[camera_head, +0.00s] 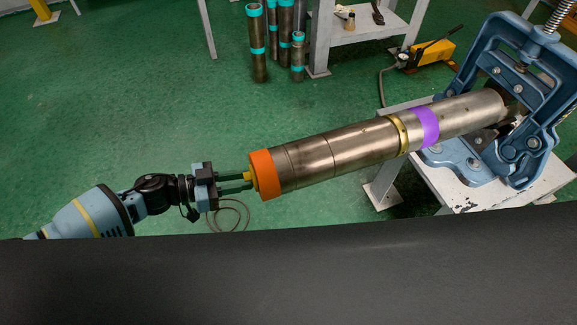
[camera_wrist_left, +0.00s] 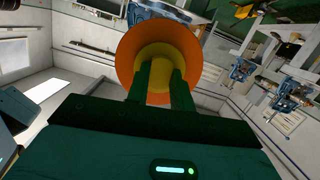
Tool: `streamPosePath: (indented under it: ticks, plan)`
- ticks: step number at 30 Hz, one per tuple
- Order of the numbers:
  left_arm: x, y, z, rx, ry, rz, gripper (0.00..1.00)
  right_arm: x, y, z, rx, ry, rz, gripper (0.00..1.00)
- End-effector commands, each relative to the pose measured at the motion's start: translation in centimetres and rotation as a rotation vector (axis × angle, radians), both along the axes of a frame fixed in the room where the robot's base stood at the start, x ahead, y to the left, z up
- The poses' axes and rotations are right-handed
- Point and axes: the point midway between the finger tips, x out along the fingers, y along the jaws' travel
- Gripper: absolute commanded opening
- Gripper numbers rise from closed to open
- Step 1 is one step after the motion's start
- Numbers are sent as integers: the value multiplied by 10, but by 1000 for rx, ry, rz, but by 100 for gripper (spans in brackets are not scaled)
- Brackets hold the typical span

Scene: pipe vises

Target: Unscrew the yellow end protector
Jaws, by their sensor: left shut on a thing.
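A long metal pipe (camera_head: 335,148) is clamped in a blue vise (camera_head: 480,155) at the right and points toward the lower left. Its near end has an orange band (camera_head: 268,174), with the yellow end protector (camera_head: 252,178) at the tip. The protector also shows in the left wrist view (camera_wrist_left: 159,62), inside the orange ring (camera_wrist_left: 127,62). My left gripper (camera_head: 247,182) is shut on the yellow end protector, one finger on each side of it. The fingertips (camera_wrist_left: 159,85) hide part of the protector in the wrist view. My right gripper is in neither view.
A white stand (camera_head: 480,195) carries the vise. Several upright pipes with teal bands (camera_head: 257,45) stand on the green floor at the back, beside a white table (camera_head: 375,32). A yellow hand pump (camera_head: 432,53) is at the back right.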

Motion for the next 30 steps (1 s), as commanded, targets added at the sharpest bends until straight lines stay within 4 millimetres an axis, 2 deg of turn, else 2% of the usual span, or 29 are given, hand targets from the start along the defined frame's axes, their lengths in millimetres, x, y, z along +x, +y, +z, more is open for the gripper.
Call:
streamPosePath:
  ticks: [9, 19, 30]
  plan:
    - [3, 0, 4, -10, 17, 4, 0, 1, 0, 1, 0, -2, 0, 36]
    - [6, 1, 3, -113, 375, 4, 0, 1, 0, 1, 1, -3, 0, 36]
    - [6, 1, 4, -128, 421, 4, 0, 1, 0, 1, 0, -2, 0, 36]
